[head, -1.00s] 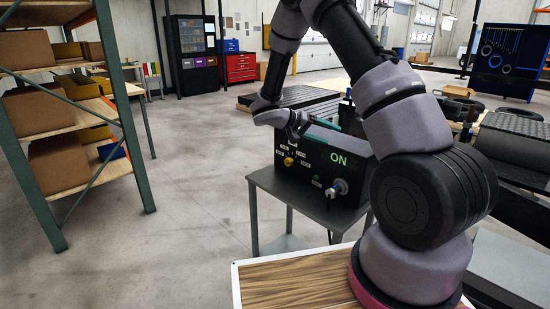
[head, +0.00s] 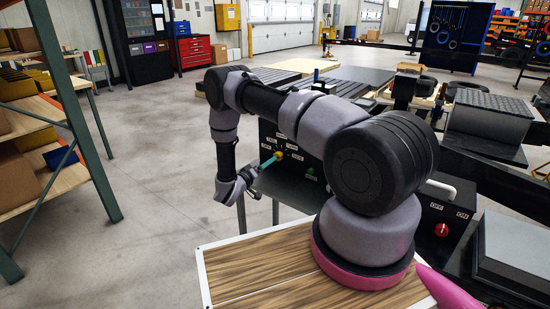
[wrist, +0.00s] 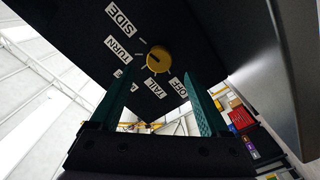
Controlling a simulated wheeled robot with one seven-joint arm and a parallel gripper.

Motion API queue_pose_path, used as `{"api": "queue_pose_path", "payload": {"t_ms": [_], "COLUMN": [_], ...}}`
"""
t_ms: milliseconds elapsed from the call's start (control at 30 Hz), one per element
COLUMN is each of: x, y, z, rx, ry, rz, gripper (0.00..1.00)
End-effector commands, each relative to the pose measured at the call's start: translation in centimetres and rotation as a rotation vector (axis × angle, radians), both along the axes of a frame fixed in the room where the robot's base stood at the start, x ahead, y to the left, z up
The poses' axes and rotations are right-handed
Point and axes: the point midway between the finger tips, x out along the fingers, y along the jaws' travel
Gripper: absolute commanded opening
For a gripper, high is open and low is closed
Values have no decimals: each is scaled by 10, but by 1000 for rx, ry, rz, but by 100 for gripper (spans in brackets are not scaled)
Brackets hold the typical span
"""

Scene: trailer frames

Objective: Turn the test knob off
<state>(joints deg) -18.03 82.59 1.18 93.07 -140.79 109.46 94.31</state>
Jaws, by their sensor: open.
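A black control box (head: 268,133) stands beyond my arm in the head view. A yellow knob (head: 279,155) is on its front, with white labels around it. In the wrist view, the round yellow knob (wrist: 158,58) has labels reading SIDE, TURN, TAIL and OFF, with another partly hidden by a finger. A dark mark shows on its face, but I cannot tell which label it points at. My gripper (wrist: 160,80) is open, its teal fingers on either side of the knob in this view. I see no contact. In the head view, my gripper (head: 264,164) is near the panel.
My arm hides part of the first box. A shelf rack (head: 70,115) is at the left. The floor (head: 160,190) between is clear.

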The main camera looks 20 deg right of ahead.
Motion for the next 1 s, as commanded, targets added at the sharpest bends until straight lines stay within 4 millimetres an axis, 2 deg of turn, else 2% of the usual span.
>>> {"api": "queue_pose_path", "payload": {"t_ms": [33,200,400,767,800,867,900,967,1000], "x": [5,23,37,41,41,41,41,41,41], "y": [-11,-37,-57,-62,-62,-62,-62,-62,-62], "z": [0,0,0,0,0,0,0,0,0], "rx": [0,0,1,-1,-1,-1,-1,-1,-1], "ry": [-1,0,0,1,1,1,1,1,1], "rz": [-6,-6,-4,-1,-1,-1,-1,-1,-1], "gripper": [80,80,80,80,76,53,38,15,0]}}
